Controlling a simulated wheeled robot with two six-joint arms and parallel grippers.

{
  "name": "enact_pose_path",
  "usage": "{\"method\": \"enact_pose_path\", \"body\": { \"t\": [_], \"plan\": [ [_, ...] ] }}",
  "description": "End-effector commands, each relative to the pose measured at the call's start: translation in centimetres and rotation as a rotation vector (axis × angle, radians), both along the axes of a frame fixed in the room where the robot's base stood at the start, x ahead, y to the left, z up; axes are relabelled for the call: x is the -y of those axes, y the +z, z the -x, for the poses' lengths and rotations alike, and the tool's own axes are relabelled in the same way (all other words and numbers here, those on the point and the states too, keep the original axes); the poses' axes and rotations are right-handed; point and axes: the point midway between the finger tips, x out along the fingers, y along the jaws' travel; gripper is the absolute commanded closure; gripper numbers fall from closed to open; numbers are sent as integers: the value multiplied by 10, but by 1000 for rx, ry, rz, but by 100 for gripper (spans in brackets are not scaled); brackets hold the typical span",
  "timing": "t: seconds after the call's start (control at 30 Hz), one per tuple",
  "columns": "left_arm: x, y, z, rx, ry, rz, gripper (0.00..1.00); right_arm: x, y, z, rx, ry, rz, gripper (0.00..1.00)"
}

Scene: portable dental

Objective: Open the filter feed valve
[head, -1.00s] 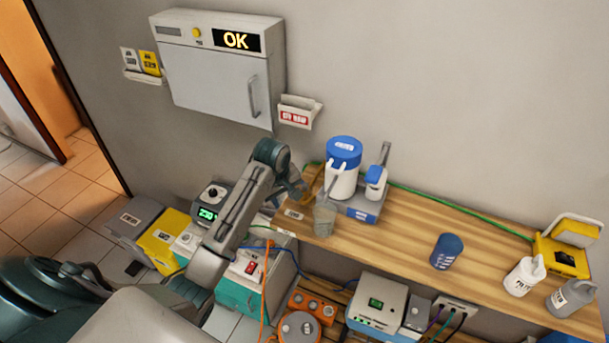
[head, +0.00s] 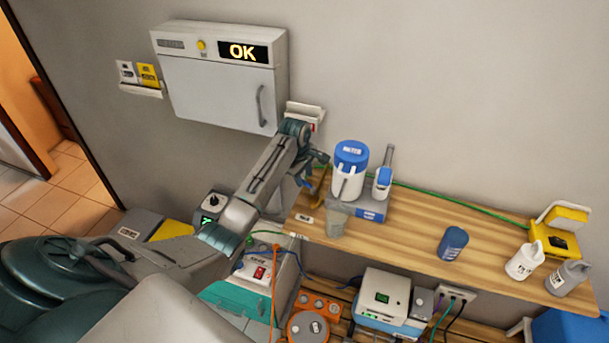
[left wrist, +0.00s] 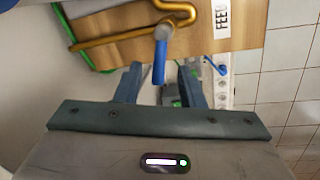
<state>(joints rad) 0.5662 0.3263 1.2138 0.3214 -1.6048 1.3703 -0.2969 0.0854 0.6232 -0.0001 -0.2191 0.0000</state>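The filter feed valve shows in the left wrist view as a blue lever (left wrist: 160,62) on a grey pivot, joined to a bent brass pipe (left wrist: 120,40). A plate reading FEED (left wrist: 222,18) is beside it. My left gripper (left wrist: 158,84) is open, its two fingers on either side of the lever's free end with gaps visible. Whether a finger touches it I cannot tell. In the head view my left gripper (head: 308,178) is at the bench's left end, beside the white filter unit with a blue lid (head: 348,172); the lever is not clear there. My right gripper is not in view.
A clear cup (head: 336,222) stands on the wooden bench (head: 400,220) close to my left gripper. A blue cup (head: 453,243) and white bottle (head: 524,261) stand farther right. A wall cabinet reading OK (head: 215,85) hangs above. Equipment sits below the bench.

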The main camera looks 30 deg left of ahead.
Motion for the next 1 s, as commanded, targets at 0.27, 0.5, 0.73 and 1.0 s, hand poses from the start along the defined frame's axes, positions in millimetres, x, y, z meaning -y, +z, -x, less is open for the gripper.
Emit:
{"method": "enact_pose_path", "body": {
  "t": [0.27, 0.5, 0.73, 1.0],
  "plan": [
    [0, -19, -4, 0, 0, 0, 64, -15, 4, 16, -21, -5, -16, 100],
    [0, -19, -4, 1, -1, 0, 66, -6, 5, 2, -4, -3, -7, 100],
    [0, -19, -4, 1, -1, 0, 100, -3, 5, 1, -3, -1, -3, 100],
    [0, -19, -5, 1, -23, 0, 100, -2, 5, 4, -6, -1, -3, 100]
  ]
}}
